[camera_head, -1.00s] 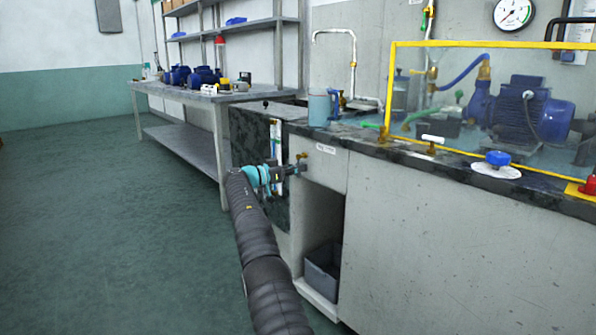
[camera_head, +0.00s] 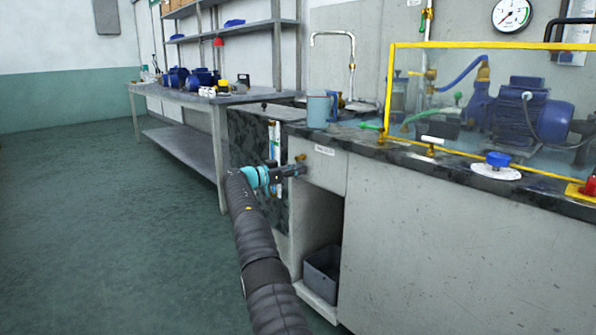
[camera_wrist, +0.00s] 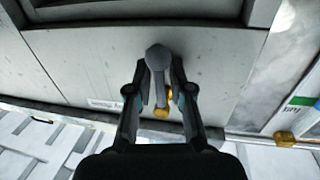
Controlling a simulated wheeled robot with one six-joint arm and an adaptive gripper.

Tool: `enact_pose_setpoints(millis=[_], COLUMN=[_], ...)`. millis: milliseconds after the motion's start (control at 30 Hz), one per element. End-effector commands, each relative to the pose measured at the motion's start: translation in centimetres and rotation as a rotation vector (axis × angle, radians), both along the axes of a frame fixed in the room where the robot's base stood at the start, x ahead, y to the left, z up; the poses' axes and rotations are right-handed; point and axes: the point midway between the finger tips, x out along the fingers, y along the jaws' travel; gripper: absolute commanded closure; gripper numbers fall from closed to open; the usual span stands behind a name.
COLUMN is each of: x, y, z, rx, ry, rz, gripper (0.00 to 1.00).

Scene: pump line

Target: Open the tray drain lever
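The tray drain lever (camera_wrist: 158,58) shows in the wrist view as a grey, round-ended handle, with a brass fitting (camera_wrist: 162,112) below it. In the head view the brass fitting (camera_head: 300,158) sits on the counter's front panel, left of a small white label (camera_head: 325,150). My gripper (camera_head: 303,170) is at the panel, just below that fitting. In the wrist view my gripper (camera_wrist: 160,82) has one finger on each side of the lever, close to it. Whether both fingers press on it cannot be told. The fingers hide part of the lever.
A grey bin (camera_head: 321,272) stands in the open bay below. On the dark counter (camera_head: 365,143) are a blue-grey jug (camera_head: 318,110), a blue knob (camera_head: 498,159) and a yellow-framed clear guard (camera_head: 388,95). A workbench (camera_head: 185,96) stands behind at left. The floor at left is clear.

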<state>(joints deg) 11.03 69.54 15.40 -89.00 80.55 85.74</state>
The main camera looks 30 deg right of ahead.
Motion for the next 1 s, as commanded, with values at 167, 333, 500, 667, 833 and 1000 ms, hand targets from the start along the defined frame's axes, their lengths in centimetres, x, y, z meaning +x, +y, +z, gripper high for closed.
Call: enact_pose_setpoints(millis=[167,333,500,667,833,1000], x=[0.1,0.2,0.1,0.2,0.3,0.3], y=[0.2,1.2,3.2,6.7,9.6,11.3], z=[0.0,0.0,0.1,0.1,0.0,0.0], rx=[0.0,0.001,0.0,0.0,0.0,0.0], ry=[0.001,0.001,0.002,0.001,0.001,0.001], rz=[0.001,0.002,0.002,0.002,0.0,-0.001], gripper=[0.79,0.79,0.79,0.79,0.79,0.79])
